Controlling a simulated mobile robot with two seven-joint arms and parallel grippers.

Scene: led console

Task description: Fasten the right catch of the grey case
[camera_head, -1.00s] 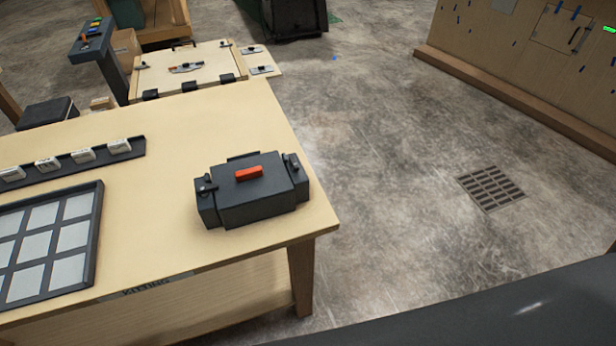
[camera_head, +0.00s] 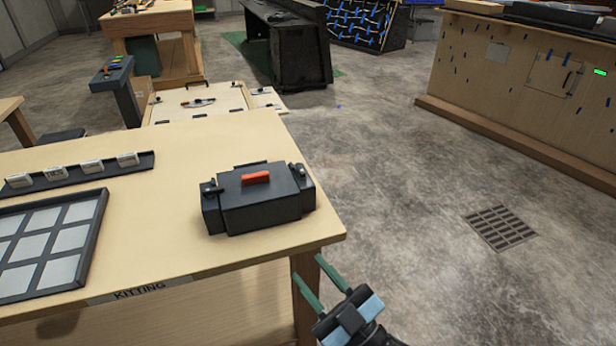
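The grey case (camera_head: 262,207) sits on the wooden table near its right front corner, lid down, with an orange-red handle (camera_head: 256,178) on top. The right catch (camera_head: 299,171) is a small dark part at the case's right end; I cannot tell its exact position at this size. The left catch (camera_head: 210,189) is at the case's left end. My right gripper (camera_head: 307,268) is at the bottom, in front of the table's right corner and apart from the case. Its two green fingers are spread with nothing between them. My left gripper is not in view.
The table (camera_head: 160,220) also bears a tray with pale squares (camera_head: 100,223) and a dark rail (camera_head: 85,170) with several white pieces at the left. Table top around the case is bare. Open floor with a drain grate (camera_head: 500,228) lies to the right.

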